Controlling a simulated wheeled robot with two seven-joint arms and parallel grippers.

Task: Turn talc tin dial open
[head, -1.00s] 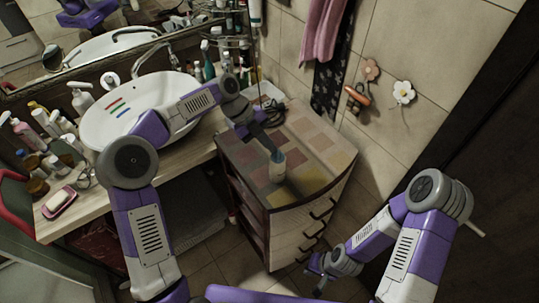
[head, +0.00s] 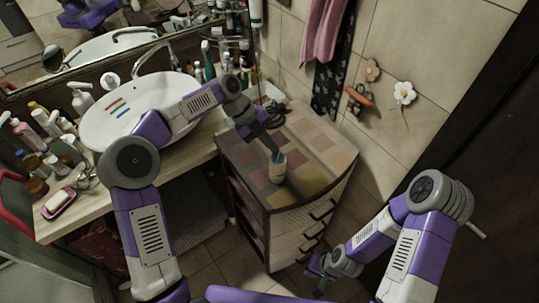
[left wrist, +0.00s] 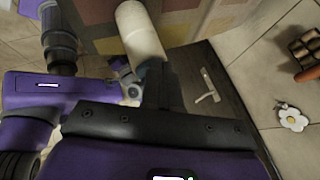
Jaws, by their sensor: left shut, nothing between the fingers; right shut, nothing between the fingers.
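The talc tin (head: 278,170), a small white cylinder with a blue top, stands upright on the checkered top of the drawer cabinet. My left gripper (head: 271,148) is shut and empty, with its tips right at the tin's top; I cannot tell whether they touch it. In the left wrist view the tin's pale body (left wrist: 140,32) shows beyond the dark fingers (left wrist: 165,88); its dial is not clearly visible. My right gripper (head: 318,278) is low beside the cabinet, shut and away from the tin.
The drawer cabinet (head: 250,150) has a mostly clear top, with a dark cable-like item (head: 272,108) at its back. To the left, the wooden counter (head: 88,205) holds a white basin (head: 110,133) and several bottles. The tiled wall has flower hooks (head: 404,93).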

